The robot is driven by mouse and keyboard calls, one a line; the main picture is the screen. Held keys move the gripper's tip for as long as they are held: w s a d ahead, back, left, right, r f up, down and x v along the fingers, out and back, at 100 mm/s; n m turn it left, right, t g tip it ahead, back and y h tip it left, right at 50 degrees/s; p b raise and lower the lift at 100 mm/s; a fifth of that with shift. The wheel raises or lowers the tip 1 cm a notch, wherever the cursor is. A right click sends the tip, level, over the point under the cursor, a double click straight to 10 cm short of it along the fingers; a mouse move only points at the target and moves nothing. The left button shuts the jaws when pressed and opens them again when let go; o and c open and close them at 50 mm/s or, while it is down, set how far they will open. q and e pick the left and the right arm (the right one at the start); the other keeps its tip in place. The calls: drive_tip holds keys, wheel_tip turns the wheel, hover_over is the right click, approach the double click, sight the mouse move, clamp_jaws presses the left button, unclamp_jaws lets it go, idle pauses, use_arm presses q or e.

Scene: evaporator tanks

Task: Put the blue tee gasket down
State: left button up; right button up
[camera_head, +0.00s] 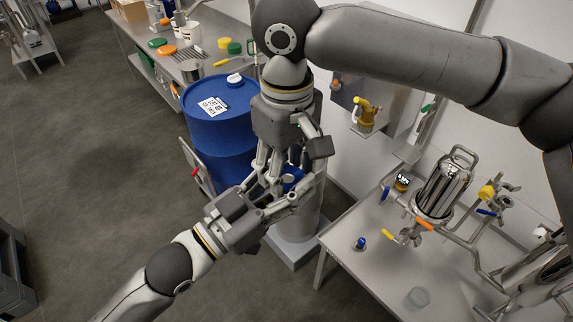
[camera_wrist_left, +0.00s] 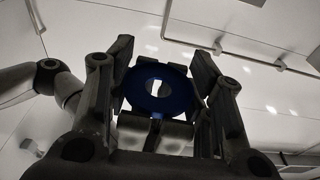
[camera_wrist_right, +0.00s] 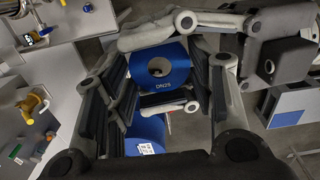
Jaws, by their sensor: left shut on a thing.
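The blue tee gasket (camera_head: 292,178) is a blue piece with a round hole. It is held in the air between my two grippers. My left gripper (camera_head: 275,192) comes from the lower left and is shut on it. In the left wrist view the gasket (camera_wrist_left: 158,90) sits between the finger pads. My right gripper (camera_head: 290,165) comes down from above with its fingers around the gasket. In the right wrist view the gasket (camera_wrist_right: 163,65) shows lettering, and the right fingers stand apart on either side, open. Exact finger contact there is partly hidden.
A blue drum (camera_head: 222,105) with a label stands behind the grippers. A steel table (camera_head: 345,240) on the right carries pipework, valves and a steel vessel (camera_head: 440,185). Another bench (camera_head: 205,62) with colored lids is at the back.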

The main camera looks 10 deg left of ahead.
use_arm(q)
drive_tip(key=o, duration=1.1)
drive_tip(key=shift+c, duration=0.2)
